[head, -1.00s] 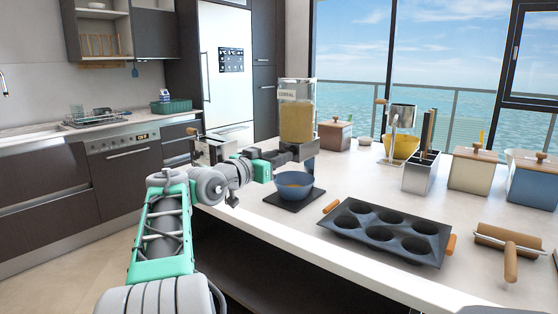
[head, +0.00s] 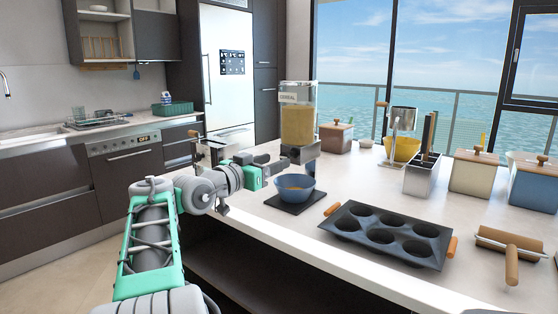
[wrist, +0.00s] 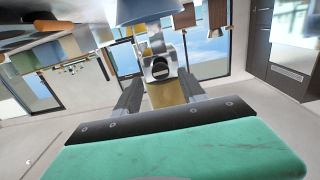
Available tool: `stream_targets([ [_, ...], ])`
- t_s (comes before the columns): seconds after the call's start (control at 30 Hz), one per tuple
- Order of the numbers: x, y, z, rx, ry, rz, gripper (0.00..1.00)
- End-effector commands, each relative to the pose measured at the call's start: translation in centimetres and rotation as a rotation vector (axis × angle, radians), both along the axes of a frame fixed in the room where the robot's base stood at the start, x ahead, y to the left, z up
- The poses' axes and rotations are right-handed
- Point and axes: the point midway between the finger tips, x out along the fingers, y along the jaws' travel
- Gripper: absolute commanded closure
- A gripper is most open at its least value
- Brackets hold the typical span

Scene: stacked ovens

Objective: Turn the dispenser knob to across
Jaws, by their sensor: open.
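The cereal dispenser (head: 298,122) stands on the counter, a clear, labelled container of yellow cereal on a grey body. Its knob (wrist: 160,68) shows in the wrist view as a dark round piece with a pale bar on a silver housing; I cannot tell its exact turn. In the head view the knob is hidden. My gripper (head: 281,166) is left of the dispenser, apart from it. In the wrist view my gripper (wrist: 160,86) has its fingers spread, nothing between them, with the knob beyond their tips. The blue bowl (head: 294,190) sits under the dispenser.
The bowl stands on a dark tray (head: 293,206). A muffin pan (head: 388,234) and a rolling pin (head: 511,262) lie on the counter to the right. Canisters and a utensil holder (head: 422,173) stand behind. The counter between tray and muffin pan is narrow.

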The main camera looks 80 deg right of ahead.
Motion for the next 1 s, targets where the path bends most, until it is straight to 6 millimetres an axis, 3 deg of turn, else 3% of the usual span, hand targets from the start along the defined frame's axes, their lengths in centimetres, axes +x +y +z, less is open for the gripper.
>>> stream_targets([
  [0.13, 1.3, 2.8, 0.0, 0.001, 0.0, 0.004, 0.5],
  [0.3, 1.7, 4.1, -0.1, 0.001, 0.001, 0.0, 0.5],
  [0.57, 1.7, 4.1, 0.2, 0.001, 0.0, -0.001, 0.51],
  [0.8, 1.3, 3.5, 5.6, 0.031, 0.03, -0.016, 0.51],
  [0.93, 1.1, 3.0, 4.8, 0.1, 0.104, -0.026, 0.51],
  [1.0, 0.9, 2.9, 3.1, 0.127, 0.145, -0.026, 0.51],
])
